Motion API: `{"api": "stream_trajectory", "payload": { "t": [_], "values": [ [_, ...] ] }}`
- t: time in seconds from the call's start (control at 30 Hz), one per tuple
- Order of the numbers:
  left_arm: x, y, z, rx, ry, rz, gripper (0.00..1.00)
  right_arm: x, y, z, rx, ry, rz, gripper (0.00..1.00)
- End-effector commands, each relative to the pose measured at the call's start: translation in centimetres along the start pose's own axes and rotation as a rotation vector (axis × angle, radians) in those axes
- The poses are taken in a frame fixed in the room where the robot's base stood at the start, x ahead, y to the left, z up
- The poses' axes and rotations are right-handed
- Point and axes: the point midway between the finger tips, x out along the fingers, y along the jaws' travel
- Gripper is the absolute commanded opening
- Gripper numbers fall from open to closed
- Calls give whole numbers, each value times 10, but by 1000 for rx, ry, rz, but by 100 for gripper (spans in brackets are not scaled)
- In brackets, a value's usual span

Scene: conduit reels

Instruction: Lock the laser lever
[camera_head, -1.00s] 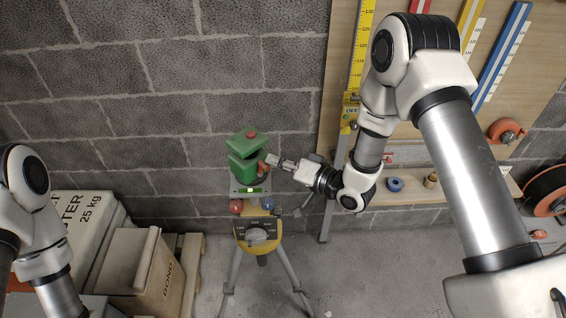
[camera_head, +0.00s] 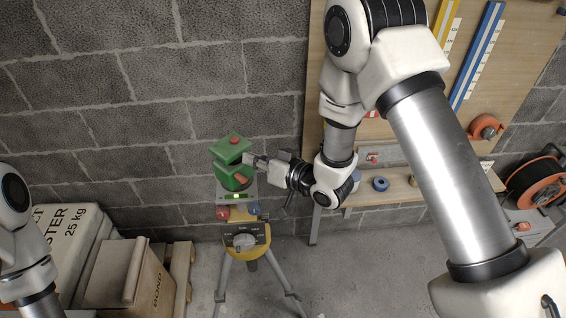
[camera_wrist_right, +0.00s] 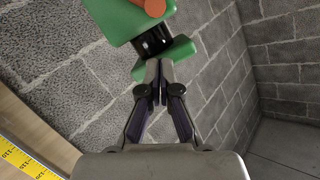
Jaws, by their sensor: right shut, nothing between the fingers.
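The green laser (camera_head: 231,150) stands on a yellow-topped tripod (camera_head: 245,240) by the block wall. Its orange lever (camera_head: 240,179) shows low on the front right of the body. My right gripper (camera_head: 248,159) is shut and empty at the laser's right side, just above the lever. Whether it touches the laser is unclear. In the right wrist view, the shut fingertips (camera_wrist_right: 159,66) point at the laser's green housing (camera_wrist_right: 182,57). An orange-red part at the top edge there cannot be told as lever or knob. My left arm shows at the left edge, its gripper out of view.
A red knob (camera_head: 222,213), a blue knob (camera_head: 254,208) and a grey dial (camera_head: 244,241) sit below the laser. A cardboard box (camera_head: 112,275) and a white sack (camera_head: 65,240) are at left. A shelf (camera_head: 400,186) runs at right. Floor right of the tripod is clear.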

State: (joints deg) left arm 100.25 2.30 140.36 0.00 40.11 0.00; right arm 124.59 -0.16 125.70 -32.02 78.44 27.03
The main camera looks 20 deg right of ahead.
Motion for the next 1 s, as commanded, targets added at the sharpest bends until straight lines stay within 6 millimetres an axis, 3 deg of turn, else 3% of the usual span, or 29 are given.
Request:
{"api": "stream_trajectory", "payload": {
  "t": [0.03, 0.07, 0.1, 0.3, 0.43, 0.6, 1.0],
  "values": [
    [-19, 0, 0, 0, 0, 0, 40, -3, -8, -22, -1, 3, 0, 0],
    [-1, 0, 0, 0, 1, 0, 40, -10, 0, -7, 3, 1, 4, 0],
    [7, 0, -1, 0, 1, 0, 40, -21, 0, -5, 5, 3, 4, 0],
    [23, 0, 0, 0, 0, 0, 40, -69, -3, -5, 7, 4, 3, 0],
    [27, 0, 0, 0, 0, 0, 40, -90, -5, -7, 4, 3, 3, 0],
    [28, 0, 0, 0, 0, 0, 40, -100, -7, -7, 1, 0, 1, 0],
    [28, 0, 0, 0, 0, 0, 40, -100, -7, -7, 0, -1, 1, 0]
  ]
}}
